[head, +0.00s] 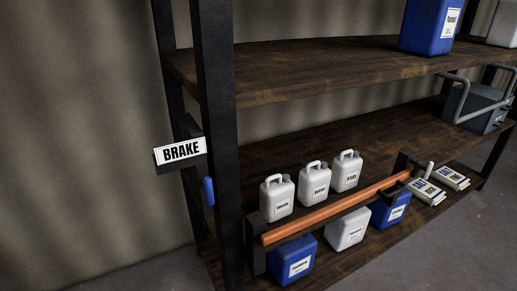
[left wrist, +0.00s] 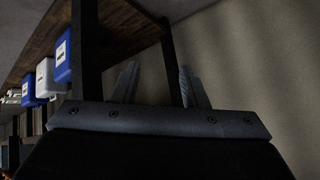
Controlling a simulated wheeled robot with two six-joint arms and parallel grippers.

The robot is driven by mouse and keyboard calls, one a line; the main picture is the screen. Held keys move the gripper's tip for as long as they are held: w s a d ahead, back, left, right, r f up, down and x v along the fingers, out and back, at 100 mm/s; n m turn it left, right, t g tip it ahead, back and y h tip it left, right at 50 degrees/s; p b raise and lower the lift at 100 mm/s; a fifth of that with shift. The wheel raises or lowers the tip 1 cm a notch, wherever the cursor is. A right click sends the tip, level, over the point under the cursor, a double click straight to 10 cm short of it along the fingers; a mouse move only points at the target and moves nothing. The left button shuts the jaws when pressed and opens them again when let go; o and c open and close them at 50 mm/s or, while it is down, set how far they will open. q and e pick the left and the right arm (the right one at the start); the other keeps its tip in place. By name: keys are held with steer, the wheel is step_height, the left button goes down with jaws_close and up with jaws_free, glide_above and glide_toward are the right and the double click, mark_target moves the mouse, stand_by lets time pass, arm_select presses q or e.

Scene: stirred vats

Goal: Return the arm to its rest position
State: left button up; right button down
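My left gripper (left wrist: 157,72) shows in the left wrist view, with its two grey fingers standing well apart and nothing between them. It is open and empty. Beyond the fingers are a dark shelf post and a plain wall. Neither of my arms shows in the head view. My right gripper is in neither view.
A wooden shelf rack (head: 290,70) with dark posts fills the head view. A BRAKE sign (head: 180,151) and a blue handle (head: 208,191) are at its left post. White jugs (head: 314,184) and blue canisters (head: 293,262) stand low, by an orange bar (head: 335,208).

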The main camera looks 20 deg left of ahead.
arm_select(q)
steer(key=s+d+f+g+h+b, duration=0.1)
steer(key=s+d+f+g+b, duration=0.1)
steer(key=s+d+f, duration=0.6)
steer(key=s+d+f+g+h+b, duration=0.1)
steer(key=s+d+f+g, duration=0.3)
steer(key=s+d+f, duration=0.4)
steer(key=s+f, duration=0.3)
steer(key=f, duration=0.3)
steer(key=shift+d+f+m+g+h+b, duration=0.15)
steer(key=shift+f+m+g+h+b, duration=0.15)
steer(key=shift+m+h+b, duration=0.1)
